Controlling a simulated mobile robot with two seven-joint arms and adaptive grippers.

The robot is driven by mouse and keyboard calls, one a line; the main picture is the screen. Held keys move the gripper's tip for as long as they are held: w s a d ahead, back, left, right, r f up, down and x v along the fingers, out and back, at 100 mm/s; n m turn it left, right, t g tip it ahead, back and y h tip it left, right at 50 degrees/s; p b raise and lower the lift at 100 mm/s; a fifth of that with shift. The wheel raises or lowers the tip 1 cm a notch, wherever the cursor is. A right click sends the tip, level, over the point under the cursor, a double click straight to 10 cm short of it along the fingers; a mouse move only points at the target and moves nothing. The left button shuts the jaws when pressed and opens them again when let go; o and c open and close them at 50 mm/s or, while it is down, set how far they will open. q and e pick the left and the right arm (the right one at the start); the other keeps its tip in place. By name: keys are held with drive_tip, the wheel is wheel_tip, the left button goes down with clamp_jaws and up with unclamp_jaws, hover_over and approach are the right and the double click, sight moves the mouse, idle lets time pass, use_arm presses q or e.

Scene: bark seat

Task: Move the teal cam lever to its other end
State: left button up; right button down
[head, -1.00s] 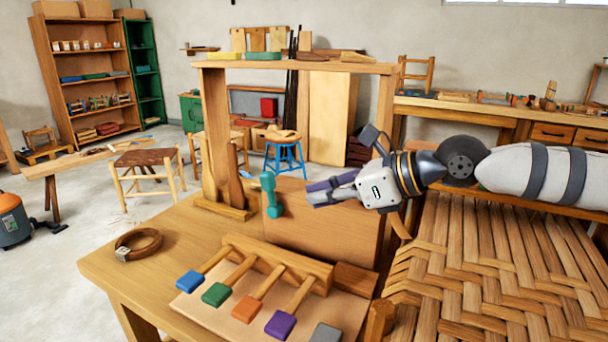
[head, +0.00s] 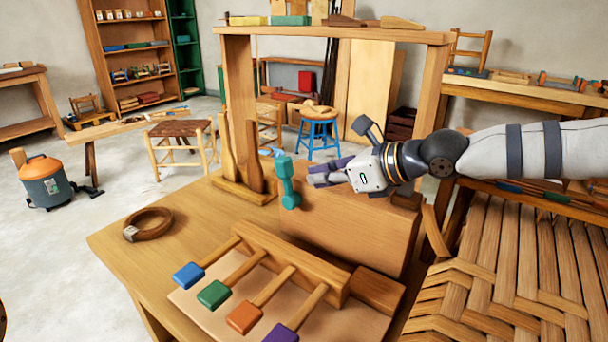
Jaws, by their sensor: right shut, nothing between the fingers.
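The teal cam lever (head: 287,182) stands upright at the front of a wooden block (head: 345,225) on the workbench, its wider head at the top and a round hub at the bottom. My right gripper (head: 316,177) comes in from the right. It is shut and empty, its fingertips pointing left at the lever, just right of its upper half. A small gap seems to lie between them, though depth is hard to judge. My left gripper is not in view.
In front lies a rack of wooden levers with blue (head: 188,275), green (head: 213,293), orange (head: 244,317) and purple (head: 281,334) ends. A brown strap ring (head: 149,224) lies at left. A wooden frame (head: 335,36) rises behind; a woven seat (head: 510,265) is at right.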

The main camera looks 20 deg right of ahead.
sight(289, 168)
drive_tip(key=shift+w+a+f, duration=0.15)
drive_tip(key=shift+w+a, duration=0.45)
drive_tip(key=shift+w, duration=0.2)
drive_tip(key=shift+w+a+f, duration=0.1)
drive_tip(key=shift+w+a, duration=0.45)
drive_tip(key=shift+w, duration=0.2)
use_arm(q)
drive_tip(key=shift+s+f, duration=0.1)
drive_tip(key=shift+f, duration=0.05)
use_arm(e)
drive_tip(key=shift+w+a+b, duration=0.6)
drive_tip(key=shift+w+a, duration=0.05)
drive_tip(key=shift+w, duration=0.15)
drive_tip(key=shift+w+r, duration=0.15)
drive_tip(key=shift+r, duration=0.05)
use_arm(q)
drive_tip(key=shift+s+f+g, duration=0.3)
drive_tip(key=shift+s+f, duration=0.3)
use_arm(e)
drive_tip(key=shift+r, duration=0.2)
